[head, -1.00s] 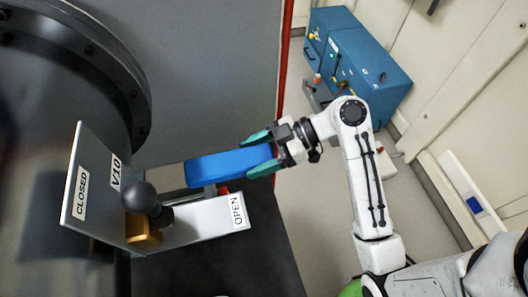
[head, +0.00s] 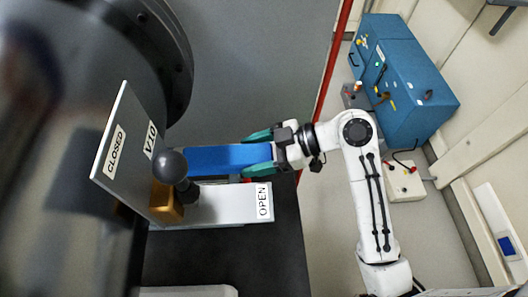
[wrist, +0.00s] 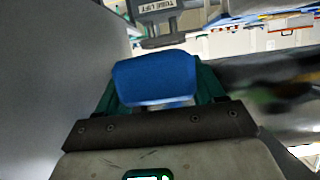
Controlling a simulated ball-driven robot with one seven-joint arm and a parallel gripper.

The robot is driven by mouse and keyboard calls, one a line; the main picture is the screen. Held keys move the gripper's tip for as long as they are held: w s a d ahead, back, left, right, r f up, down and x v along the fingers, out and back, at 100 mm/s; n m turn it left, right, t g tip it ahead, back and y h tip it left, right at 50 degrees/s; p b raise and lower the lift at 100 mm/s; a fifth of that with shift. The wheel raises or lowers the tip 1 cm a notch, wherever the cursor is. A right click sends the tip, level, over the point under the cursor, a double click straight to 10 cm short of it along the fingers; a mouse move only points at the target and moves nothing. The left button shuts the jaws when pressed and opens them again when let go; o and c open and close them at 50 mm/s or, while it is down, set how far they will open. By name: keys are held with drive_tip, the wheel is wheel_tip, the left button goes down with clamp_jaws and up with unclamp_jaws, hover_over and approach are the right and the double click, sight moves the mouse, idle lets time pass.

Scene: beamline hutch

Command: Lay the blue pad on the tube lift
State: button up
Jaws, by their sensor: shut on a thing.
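The blue pad (head: 228,159) is held in my gripper (head: 260,153), whose green fingers are shut on its right end in the head view. The pad points left, behind the valve's black knob, which hides its far end. In the wrist view the pad (wrist: 155,79) sits between my fingers (wrist: 157,92). Ahead of it is a grey part of the tube lift (wrist: 163,42) with a sign reading TUBE LIFT. The pad partly covers that part, and I cannot tell whether they touch. In the head view I cannot make out the lift.
The V10 valve has a black knob (head: 171,167), a brass block (head: 165,200) and white plates (head: 227,203) marked OPEN and CLOSED, close to the pad. A dark round flange (head: 150,50) stands upper left. A blue cabinet (head: 405,80) is at the upper right.

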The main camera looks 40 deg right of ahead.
sight(224, 158)
drive_tip(key=shift+w+a+f+b, duration=0.1)
drive_tip(key=shift+w+a+b, duration=0.1)
drive_tip(key=shift+w+a, duration=0.6)
drive_tip(key=shift+w+a+f+b, duration=0.15)
drive_tip(key=shift+w+a, duration=0.3)
drive_tip(key=shift+a, duration=0.6)
drive_tip(key=shift+w+a+f+b, duration=0.1)
drive_tip(key=shift+w+a+b, duration=0.1)
drive_tip(key=shift+w+a, duration=0.6)
drive_tip(key=w+a+b, duration=0.2)
drive_tip(key=w+a, duration=0.4)
drive_tip(key=a, duration=0.4)
drive_tip(key=shift+w+a+f, duration=0.2)
drive_tip(key=shift+a+f, duration=0.05)
drive_tip(key=shift+f, duration=0.2)
drive_tip(key=o, duration=1.5)
drive_tip(key=shift+c, duration=0.2)
drive_tip(key=shift+s+d+f, duration=0.1)
